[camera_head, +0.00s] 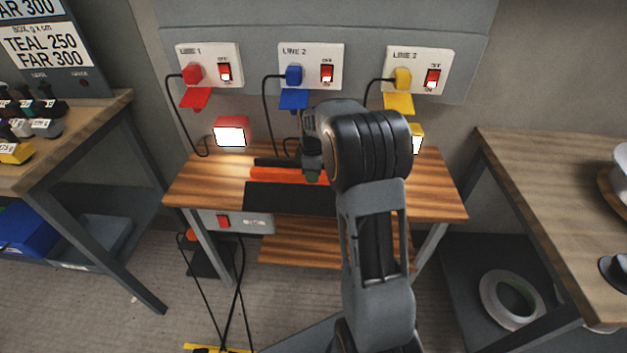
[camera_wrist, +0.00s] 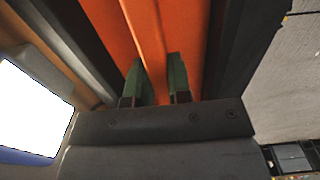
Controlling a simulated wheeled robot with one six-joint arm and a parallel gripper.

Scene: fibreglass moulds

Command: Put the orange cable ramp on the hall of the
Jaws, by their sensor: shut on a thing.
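The orange cable ramp (camera_head: 270,174) is at the wooden bench, left of my arm in the head view. Dark strips run along both sides of its orange middle. In the wrist view its orange surface (camera_wrist: 100,20) fills the top centre, with a raised ridge running between my fingers. My gripper (camera_wrist: 160,82) has green fingertips, one on each side of this ridge, and is shut on it. In the head view my gripper (camera_head: 313,174) is partly hidden by my wrist, as is the ramp's right end. I cannot tell whether the ramp touches the bench top.
The wooden bench (camera_head: 440,205) stands against the wall below several sockets and switches with red, blue and yellow plugs. A red-framed lit lamp (camera_head: 230,133) and a yellow one (camera_head: 416,138) stand at its back. Cables hang to the floor. Side tables flank it.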

